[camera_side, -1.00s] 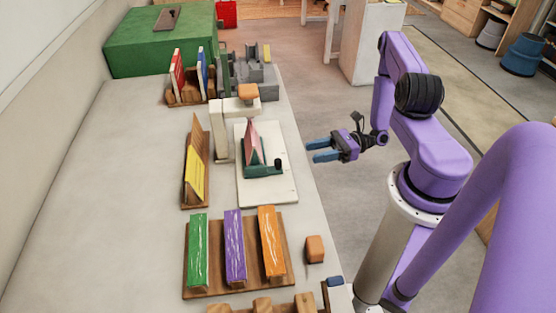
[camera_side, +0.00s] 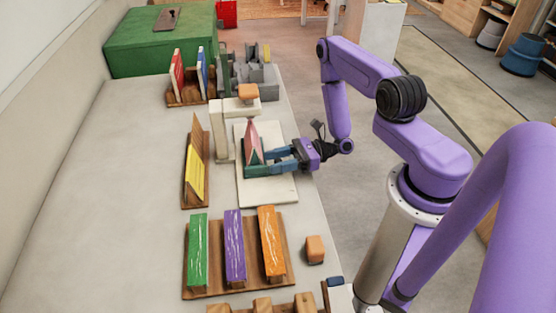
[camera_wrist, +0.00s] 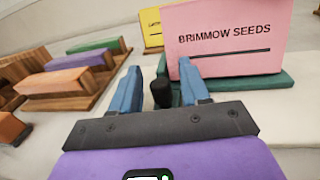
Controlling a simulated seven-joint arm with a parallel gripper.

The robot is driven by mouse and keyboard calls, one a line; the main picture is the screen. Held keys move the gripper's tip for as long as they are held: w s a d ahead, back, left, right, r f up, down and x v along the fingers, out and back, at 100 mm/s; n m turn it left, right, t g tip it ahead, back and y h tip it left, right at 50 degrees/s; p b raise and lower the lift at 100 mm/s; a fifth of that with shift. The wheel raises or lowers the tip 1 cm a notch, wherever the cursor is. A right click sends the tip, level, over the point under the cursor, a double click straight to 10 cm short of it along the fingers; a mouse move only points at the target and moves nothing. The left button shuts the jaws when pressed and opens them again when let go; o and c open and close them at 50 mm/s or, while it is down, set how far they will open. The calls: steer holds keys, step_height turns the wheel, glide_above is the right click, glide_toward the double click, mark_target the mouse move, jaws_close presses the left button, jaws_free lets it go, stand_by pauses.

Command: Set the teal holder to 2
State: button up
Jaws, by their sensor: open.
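The teal holder (camera_side: 253,170) stands on a white board (camera_side: 282,190) and carries a pink packet (camera_side: 252,144). In the wrist view the packet (camera_wrist: 224,40) reads "BRIMMOW SEEDS" and the holder (camera_wrist: 245,84) shows below it. My gripper (camera_side: 271,161) is at the holder's right side in the side view, its blue fingers over the board. In the wrist view my gripper (camera_wrist: 162,88) is open, with a dark knob (camera_wrist: 162,92) between its two fingers. I cannot tell whether the fingers touch the knob. I see no number marks.
A wooden rack (camera_side: 285,278) with green, purple and orange blocks stands nearer the camera. A yellow packet (camera_side: 194,174) leans in a wooden stand on the left. A white post with an orange-brown block (camera_side: 248,91) rises behind the board.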

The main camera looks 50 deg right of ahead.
jaws_close()
steer(key=shift+w+d, duration=2.7)
steer(key=shift+c, duration=0.3)
jaws_free()
steer(key=shift+d, duration=0.1)
steer(key=shift+o, duration=0.3)
steer(key=v, duration=1.7)
steer(key=shift+s, duration=0.2)
